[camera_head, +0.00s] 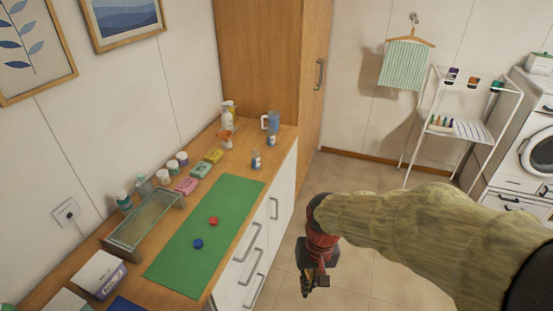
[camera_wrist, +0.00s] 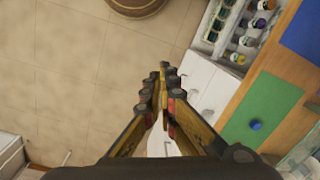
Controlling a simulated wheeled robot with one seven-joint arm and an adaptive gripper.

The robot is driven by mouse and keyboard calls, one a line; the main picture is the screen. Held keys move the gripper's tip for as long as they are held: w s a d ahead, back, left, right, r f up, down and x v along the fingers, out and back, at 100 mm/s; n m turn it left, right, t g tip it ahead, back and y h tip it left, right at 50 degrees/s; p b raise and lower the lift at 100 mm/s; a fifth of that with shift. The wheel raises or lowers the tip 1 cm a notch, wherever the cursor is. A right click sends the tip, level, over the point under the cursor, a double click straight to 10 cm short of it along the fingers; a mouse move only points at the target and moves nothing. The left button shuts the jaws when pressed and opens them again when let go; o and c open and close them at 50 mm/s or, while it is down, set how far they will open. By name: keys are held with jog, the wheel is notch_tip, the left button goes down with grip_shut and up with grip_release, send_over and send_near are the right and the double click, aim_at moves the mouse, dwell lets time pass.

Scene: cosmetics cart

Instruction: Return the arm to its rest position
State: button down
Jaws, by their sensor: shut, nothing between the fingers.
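My arm, in a fuzzy yellowish sleeve, reaches in from the right in the head view. My gripper (camera_head: 314,284) hangs pointing down over the tiled floor, to the right of the counter and apart from it. In the wrist view my gripper (camera_wrist: 163,72) has its fingers together at the tips, shut and empty, with floor beyond them.
The wooden counter (camera_head: 277,158) carries a green mat (camera_head: 178,262) with a red piece (camera_head: 213,221) and a blue piece (camera_head: 198,243). A glass-sided box (camera_head: 143,218), soaps and bottles stand along it. A white rack (camera_head: 463,128) and washer (camera_head: 541,153) stand far right. Floor between is clear.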

jog(key=s+d+r+t+b, duration=0.6)
jog(key=s+d+r+b, duration=0.1)
jog(key=d, duration=0.4)
jog(key=shift+s+r+m+h+b, duration=0.3)
jog(key=shift+s+r+h, duration=0.1)
jog(key=shift+s+r, duration=0.55)
jog(key=shift+s+f, duration=0.1)
jog(key=shift+s, duration=0.05)
